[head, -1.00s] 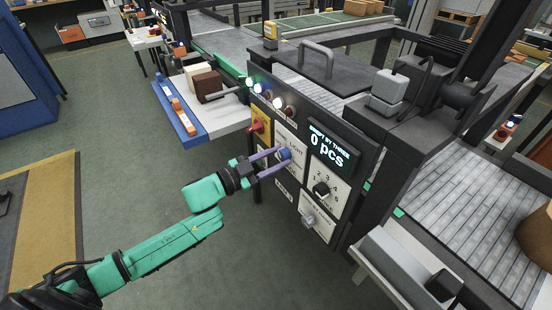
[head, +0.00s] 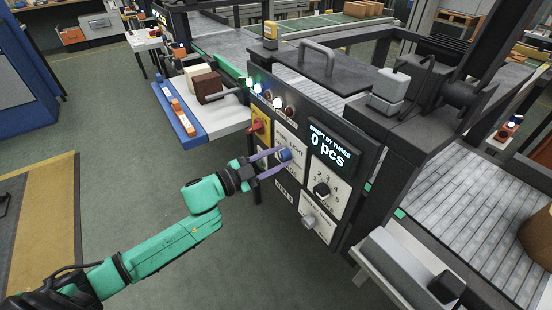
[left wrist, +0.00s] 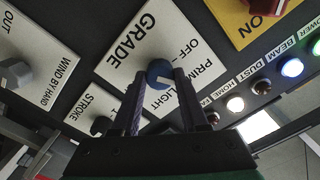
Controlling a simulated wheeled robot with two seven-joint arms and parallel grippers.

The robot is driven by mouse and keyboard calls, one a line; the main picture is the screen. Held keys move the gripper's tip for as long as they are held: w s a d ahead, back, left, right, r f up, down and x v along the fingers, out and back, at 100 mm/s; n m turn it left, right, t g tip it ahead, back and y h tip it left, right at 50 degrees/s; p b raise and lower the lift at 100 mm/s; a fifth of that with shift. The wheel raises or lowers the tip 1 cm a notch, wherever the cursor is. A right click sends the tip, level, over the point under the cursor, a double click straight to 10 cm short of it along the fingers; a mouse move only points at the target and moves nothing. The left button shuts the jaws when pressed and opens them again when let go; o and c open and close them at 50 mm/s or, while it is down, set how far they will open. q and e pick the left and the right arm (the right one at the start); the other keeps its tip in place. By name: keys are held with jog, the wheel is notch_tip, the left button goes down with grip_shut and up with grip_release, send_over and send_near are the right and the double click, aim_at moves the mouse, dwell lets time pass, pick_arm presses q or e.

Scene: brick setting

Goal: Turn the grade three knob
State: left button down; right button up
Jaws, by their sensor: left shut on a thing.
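The blue grade knob (head: 286,154) sits on a white plate on the dark control panel. In the left wrist view the knob (left wrist: 160,72) has a white mark, and its plate, seen upside down, reads GRADE, OFF, PRIME and LIGHT. My left gripper (head: 281,158) has its two purple fingers on either side of the knob, shut on it. The fingertips (left wrist: 168,78) hide part of the plate and its lettering in the left wrist view. My right gripper is not in view.
Below the display (head: 333,146), reading 0 pcs, is a black numbered knob (head: 321,189). A grey knob (head: 309,221) is lower down. A red switch (head: 257,126) and several lamps are up left. A blue-edged shelf (head: 178,115) juts out left; the floor before the panel is clear.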

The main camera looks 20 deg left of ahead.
pick_arm(q)
jog(key=shift+c, duration=2.2)
grip_release()
jog(key=shift+s+a+f, duration=0.1)
jog(key=shift+s+a, duration=0.2)
jog(key=shift+s, duration=0.05)
jog(key=v, duration=1.3)
jog(key=shift+s+a, duration=0.15)
jog(key=shift+s, duration=0.1)
